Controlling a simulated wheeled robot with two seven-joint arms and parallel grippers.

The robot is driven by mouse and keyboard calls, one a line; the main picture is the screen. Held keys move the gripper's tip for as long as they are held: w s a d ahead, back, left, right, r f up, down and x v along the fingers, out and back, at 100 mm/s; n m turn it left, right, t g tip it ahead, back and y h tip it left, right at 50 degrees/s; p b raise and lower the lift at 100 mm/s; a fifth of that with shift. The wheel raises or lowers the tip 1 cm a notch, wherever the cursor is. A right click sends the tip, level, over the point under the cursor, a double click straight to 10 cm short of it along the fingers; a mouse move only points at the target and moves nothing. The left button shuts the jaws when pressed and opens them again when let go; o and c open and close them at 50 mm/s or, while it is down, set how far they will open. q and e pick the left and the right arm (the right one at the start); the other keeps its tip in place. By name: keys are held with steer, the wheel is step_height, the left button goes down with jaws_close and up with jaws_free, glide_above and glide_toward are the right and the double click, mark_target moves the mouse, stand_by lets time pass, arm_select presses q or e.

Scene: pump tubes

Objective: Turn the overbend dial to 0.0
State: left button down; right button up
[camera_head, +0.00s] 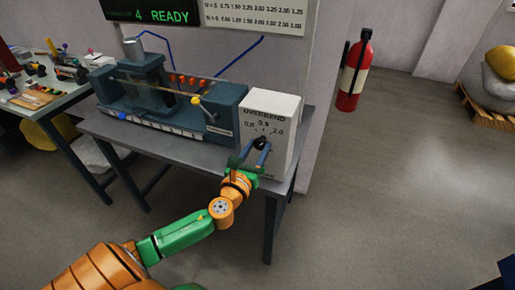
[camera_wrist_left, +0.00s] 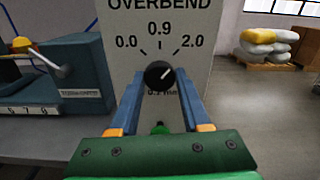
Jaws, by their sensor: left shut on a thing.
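The overbend dial (camera_wrist_left: 158,75) is a round black knob on the front of a white box (camera_head: 284,112) at the right end of the bench. The scale above it reads 0.0 on the left, 0.9 at the top and 2.0 on the right. Its light pointer mark is tilted up and to the right, toward the 2.0 side. My left gripper (camera_wrist_left: 160,86) is shut on the dial, with one blue finger on each side of it. In the head view my left gripper (camera_head: 260,150) reaches the box front and partly hides the dial. My right gripper is not in view.
A blue-grey bending machine (camera_head: 165,95) stands on the grey bench (camera_head: 190,146) left of the box. A red fire extinguisher (camera_head: 354,75) hangs on the wall to the right. A side table (camera_head: 45,103) with small parts is at far left.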

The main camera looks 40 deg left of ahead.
arm_select(q)
steer(key=n, duration=0.8)
steer(key=shift+n+b, duration=0.4)
steer(key=n, duration=0.4)
steer(key=shift+r, duration=0.1)
steer(key=shift+n, duration=1.9)
steer(key=shift+d+n, duration=0.1)
steer(key=shift+n, duration=0.2)
steer(key=shift+c, duration=1.9)
jaws_free()
